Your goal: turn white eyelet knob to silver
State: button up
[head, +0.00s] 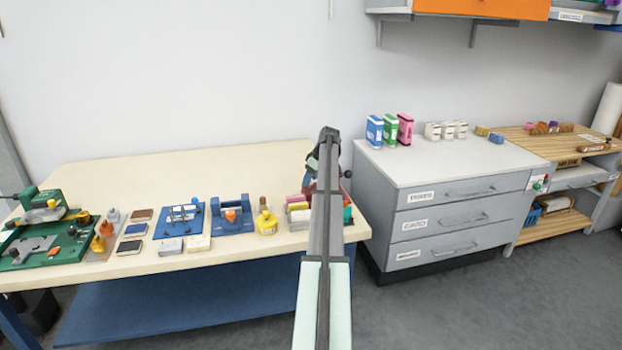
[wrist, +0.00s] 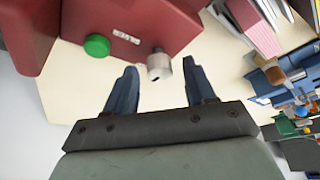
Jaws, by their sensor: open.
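A dark red machine (wrist: 140,20) fills the top left of the wrist view. On its face are a round green button (wrist: 97,45), a small white label too blurred to read, and a whitish-grey knob (wrist: 159,66) with a dark mark on its end. My gripper (wrist: 160,78) is open, its two blue-grey fingers spread on either side below the knob. The knob lies just past the fingertips, roughly between them; I cannot tell whether they touch. In the head view my gripper (head: 328,160) is at the table's right end, and my arm hides most of the red machine (head: 309,186).
The cream table (head: 190,162) holds a green machine (head: 45,250), a blue tray (head: 180,221), a blue tool (head: 232,216) and a yellow bottle (head: 266,223). Grey drawers (head: 450,215) stand to the right with coloured boxes (head: 390,131) on top. The table's back is bare.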

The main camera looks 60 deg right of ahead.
jog(key=shift+c, duration=0.3)
grip_shut()
jog(key=m, duration=0.1)
jog(key=m+h, duration=0.1)
jog(key=m, duration=0.1)
jog(key=shift+a+m, duration=0.2)
jog(key=shift+m, duration=0.1)
jog(key=m+g+h, duration=0.1)
jog(key=m+h, duration=0.1)
jog(key=m, duration=0.3)
jog(key=shift+w, duration=0.1)
jog(key=m+g, duration=0.1)
jog(key=m, duration=0.1)
jog(key=m+h, duration=0.1)
jog(key=m, duration=0.2)
jog(key=shift+w+g, duration=0.1)
jog(key=shift+g, duration=0.3)
jog(key=shift+w+a+m+g, duration=0.1)
jog(key=shift+m+g, duration=0.7)
jog(key=shift+m, duration=1.4)
